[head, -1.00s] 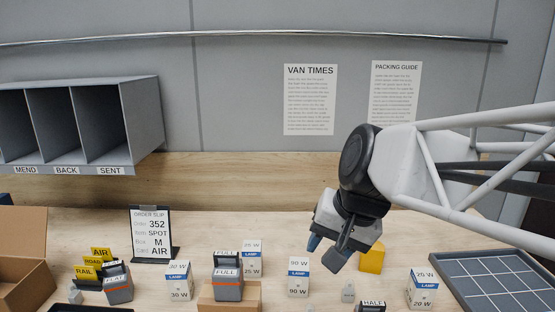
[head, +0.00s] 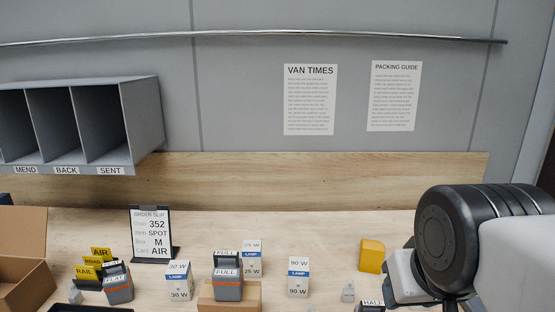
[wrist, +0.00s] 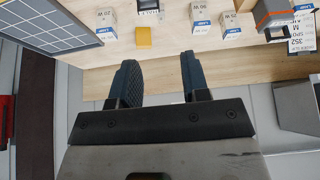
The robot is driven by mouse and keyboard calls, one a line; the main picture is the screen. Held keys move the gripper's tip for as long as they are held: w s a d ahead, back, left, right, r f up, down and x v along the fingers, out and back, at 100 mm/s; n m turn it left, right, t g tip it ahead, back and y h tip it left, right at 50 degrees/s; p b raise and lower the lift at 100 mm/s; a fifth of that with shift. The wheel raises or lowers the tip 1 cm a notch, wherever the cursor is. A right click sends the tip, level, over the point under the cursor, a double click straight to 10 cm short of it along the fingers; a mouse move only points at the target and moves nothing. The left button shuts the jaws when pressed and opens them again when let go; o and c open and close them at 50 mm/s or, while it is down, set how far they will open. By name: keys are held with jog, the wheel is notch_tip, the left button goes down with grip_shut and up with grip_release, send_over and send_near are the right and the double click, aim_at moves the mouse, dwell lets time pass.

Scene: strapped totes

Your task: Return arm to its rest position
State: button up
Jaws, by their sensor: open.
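My gripper (wrist: 160,85) shows in the wrist view with its two dark fingers apart and nothing between them. In that view the fingers reach over the bench's edge region, with the bench upside down beyond them. In the head view my arm's large black joint and pale link fill the lower right, and the fingertips are hidden or out of frame there.
On the bench (head: 300,225) stand several lamp boxes (head: 298,277), a yellow block (head: 372,256), an order slip stand (head: 151,235) and a grey FULL tote (head: 228,278). A cubby shelf (head: 138,110) is at left. A blue-grey gridded tray (wrist: 45,25) shows in the wrist view.

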notch_tip(320, 180, down, 9)
jog(key=w+g, duration=0.1)
jog(key=g, duration=0.2)
jog(key=shift+w+d+f, duration=0.15)
jog(key=shift+w+d, duration=0.05)
jog(key=shift+w, duration=0.05)
